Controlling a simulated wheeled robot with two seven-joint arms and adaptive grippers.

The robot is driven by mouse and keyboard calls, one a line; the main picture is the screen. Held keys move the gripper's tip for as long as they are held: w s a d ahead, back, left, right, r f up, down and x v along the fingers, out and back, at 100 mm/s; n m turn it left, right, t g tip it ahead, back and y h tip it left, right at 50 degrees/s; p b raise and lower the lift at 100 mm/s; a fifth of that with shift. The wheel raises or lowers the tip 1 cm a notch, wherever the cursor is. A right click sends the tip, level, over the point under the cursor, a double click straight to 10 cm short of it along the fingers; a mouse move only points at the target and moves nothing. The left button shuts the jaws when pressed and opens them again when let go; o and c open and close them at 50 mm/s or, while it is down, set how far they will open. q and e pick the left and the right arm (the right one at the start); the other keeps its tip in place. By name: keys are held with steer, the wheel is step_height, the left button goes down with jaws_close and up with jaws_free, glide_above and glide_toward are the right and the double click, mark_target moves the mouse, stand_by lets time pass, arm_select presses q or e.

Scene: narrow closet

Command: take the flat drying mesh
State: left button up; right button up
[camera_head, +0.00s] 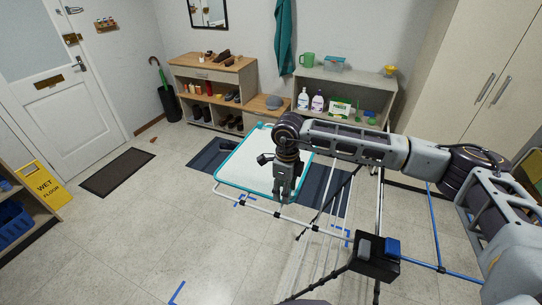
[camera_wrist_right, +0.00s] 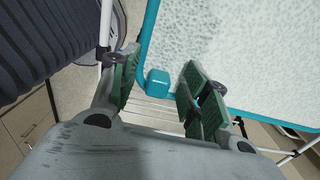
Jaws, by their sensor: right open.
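The flat drying mesh (camera_head: 245,162) is a white panel with a teal rim, lying on a white-barred drying rack (camera_head: 318,231) in the head view. It fills the upper right of the right wrist view (camera_wrist_right: 235,45), where its teal edge and a small teal block at its corner show. My right gripper (camera_head: 281,193) points down at the near edge of the mesh. In the wrist view its green-padded fingers (camera_wrist_right: 162,86) are apart, with the teal block seen between them; I cannot tell whether they touch it. My arm hides the mesh's right part. My left gripper is not in view.
A dark striped rug (camera_head: 205,158) lies under the rack. Shelves with shoes (camera_head: 212,75) and bottles (camera_head: 317,100) stand along the back wall. A tall cabinet (camera_head: 470,75) is at the right. The front-left floor is mostly clear.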

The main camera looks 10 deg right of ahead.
stand_by(0.4)
jaws_close()
stand_by(0.4)
step_height(320, 180, up, 8)
steer(key=shift+r+b, duration=0.25)
steer(key=shift+b, duration=0.85)
steer(key=shift+r, duration=0.75)
